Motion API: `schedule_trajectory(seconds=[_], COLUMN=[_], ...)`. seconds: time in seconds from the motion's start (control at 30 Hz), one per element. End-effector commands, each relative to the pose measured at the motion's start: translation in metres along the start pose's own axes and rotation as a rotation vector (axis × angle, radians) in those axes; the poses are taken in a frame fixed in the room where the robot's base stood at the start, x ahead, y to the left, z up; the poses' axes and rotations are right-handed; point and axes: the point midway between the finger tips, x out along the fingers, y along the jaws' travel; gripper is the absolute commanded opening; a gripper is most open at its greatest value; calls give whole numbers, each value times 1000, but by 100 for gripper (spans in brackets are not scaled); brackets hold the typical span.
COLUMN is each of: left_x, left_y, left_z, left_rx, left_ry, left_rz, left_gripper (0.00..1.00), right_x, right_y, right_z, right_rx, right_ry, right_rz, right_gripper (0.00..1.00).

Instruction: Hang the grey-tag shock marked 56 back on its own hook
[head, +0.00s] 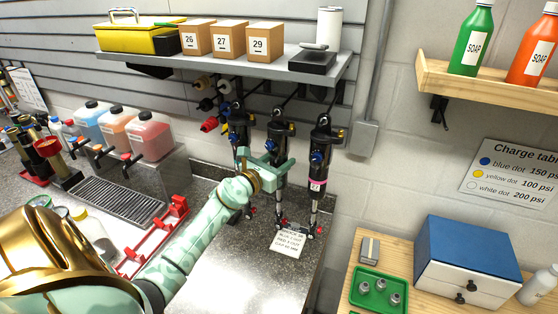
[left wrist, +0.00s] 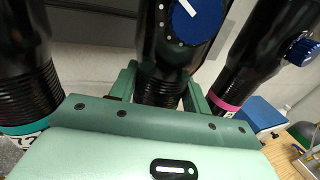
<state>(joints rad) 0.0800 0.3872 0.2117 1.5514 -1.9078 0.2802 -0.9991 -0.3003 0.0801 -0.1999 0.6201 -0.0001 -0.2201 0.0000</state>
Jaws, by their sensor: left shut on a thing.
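Three black shocks with blue knobs are side by side below the grey shelf. My left gripper (head: 272,160) is shut around the middle shock (head: 280,132), which is upright. In the left wrist view the middle shock (left wrist: 170,60) stands between the fingers, its blue knob above them. Its tag is hidden, so I cannot read a number or colour. Its top is close under a hook; I cannot tell whether it hangs on it. The right shock (head: 320,150) has a pink tag. The left shock (head: 238,130) is partly behind my gripper; a teal tag shows on it in the wrist view (left wrist: 24,128).
The grey shelf (head: 225,61) holds boxes marked 26, 27 and 29 and a yellow toolbox (head: 138,38). A note (head: 288,242) lies on the counter below the shocks. A red rack (head: 155,235) is at left. The wooden bench at right has a green tray (head: 379,304) and a blue-topped drawer box (head: 470,250).

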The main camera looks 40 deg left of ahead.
Motion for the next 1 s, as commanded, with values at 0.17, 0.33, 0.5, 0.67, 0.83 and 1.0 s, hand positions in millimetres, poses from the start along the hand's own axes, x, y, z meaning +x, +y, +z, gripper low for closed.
schedule_trajectory(seconds=[0.17,0.33,0.5,0.67,0.83,1.0], left_x=[0,0,-4,-27,-73,-118], left_y=[0,0,0,-1,0,-1], left_z=[3,2,-1,-1,-2,-2], left_rx=[1,1,-1,1,1,2], left_ry=[-6,-3,3,4,3,1], left_rz=[1,0,-1,-2,-1,-1], left_gripper=[73,73,73,73,73,73], right_x=[0,0,-1,-4,-2,6], right_y=[0,0,0,0,0,0], right_z=[0,0,0,-1,-1,0], right_rx=[0,0,0,0,0,0], right_ry=[0,0,0,1,1,0], right_rz=[0,0,0,0,0,0], right_gripper=[36,36,36,36,36,36])
